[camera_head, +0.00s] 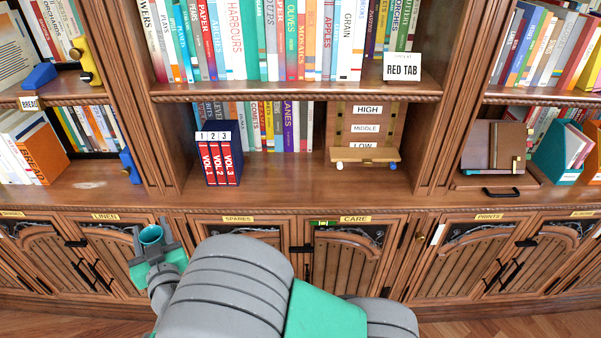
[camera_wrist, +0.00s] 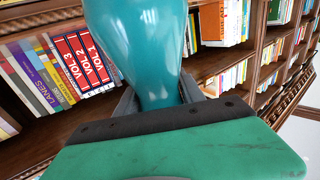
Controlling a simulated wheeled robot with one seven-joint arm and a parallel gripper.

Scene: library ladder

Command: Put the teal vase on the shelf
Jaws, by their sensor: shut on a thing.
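The teal vase (camera_wrist: 145,45) fills the upper middle of the wrist view, with its lower part between my fingers. In the head view only its round open top (camera_head: 151,235) shows clearly, at the lower left. My gripper (camera_head: 157,249) is shut on the vase and holds it in front of the lower cabinet doors, left of the middle. The shelf ledge (camera_head: 270,190) above the cabinets is the nearest shelf surface. The vase appears apart from it. The vase's base is hidden in the head view.
Red volumes (camera_head: 220,163) in a dark case stand on the ledge. A wooden stand (camera_head: 366,135) marked HIGH, MIDDLE and LOW is to their right. Blue bookends (camera_head: 130,166) and a wooden box (camera_head: 494,148) stand farther out. The ledge between volumes and stand is bare.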

